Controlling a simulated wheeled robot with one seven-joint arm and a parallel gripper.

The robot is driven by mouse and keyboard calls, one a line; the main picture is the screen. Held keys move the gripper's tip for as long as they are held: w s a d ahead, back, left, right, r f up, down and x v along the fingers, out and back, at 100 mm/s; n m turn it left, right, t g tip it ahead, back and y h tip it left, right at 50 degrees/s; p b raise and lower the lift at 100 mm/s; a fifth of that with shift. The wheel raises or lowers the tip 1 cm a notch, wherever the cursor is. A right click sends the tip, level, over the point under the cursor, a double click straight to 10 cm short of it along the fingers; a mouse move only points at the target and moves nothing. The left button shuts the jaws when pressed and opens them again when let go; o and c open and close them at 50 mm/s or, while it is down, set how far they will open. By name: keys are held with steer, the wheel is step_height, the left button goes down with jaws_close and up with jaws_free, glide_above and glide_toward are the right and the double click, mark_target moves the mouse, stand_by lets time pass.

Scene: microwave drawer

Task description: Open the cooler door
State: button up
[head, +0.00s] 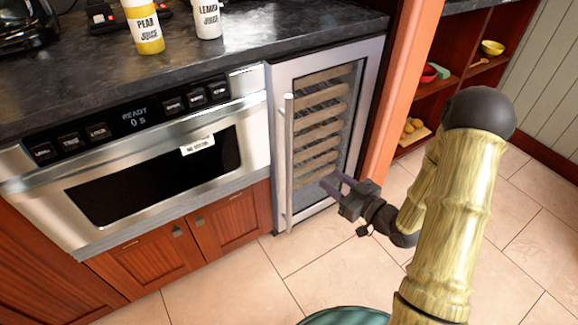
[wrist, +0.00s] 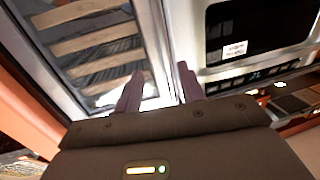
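The cooler (head: 318,130) is built in under the counter, with a steel-framed glass door and wooden racks inside. Its door looks shut. The vertical bar handle (head: 289,160) is on the door's left side. My gripper (head: 331,179) is in front of the lower right part of the door, to the right of the handle and apart from it. In the wrist view my gripper (wrist: 158,82) shows two separated fingers with nothing clearly held between them. The cooler door (wrist: 95,45) fills the upper left there; whether the handle lines up between the fingers is hard to tell.
A microwave drawer (head: 150,160) is left of the cooler, above wooden cabinets (head: 150,260). Juice bottles (head: 145,25) stand on the dark counter (head: 270,35). An orange panel (head: 405,80) and open shelves (head: 440,90) are to the right. The tiled floor (head: 310,260) in front is clear.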

mark_target(291, 153)
steer(key=shift+s+a+f+y, duration=0.1)
steer(key=shift+s+f+y, duration=0.1)
steer(key=shift+y, duration=0.1)
steer(key=shift+w, duration=0.1)
steer(key=b+x, duration=0.4)
steer(key=x, duration=1.3)
steer(key=shift+w, duration=0.25)
jaws_close()
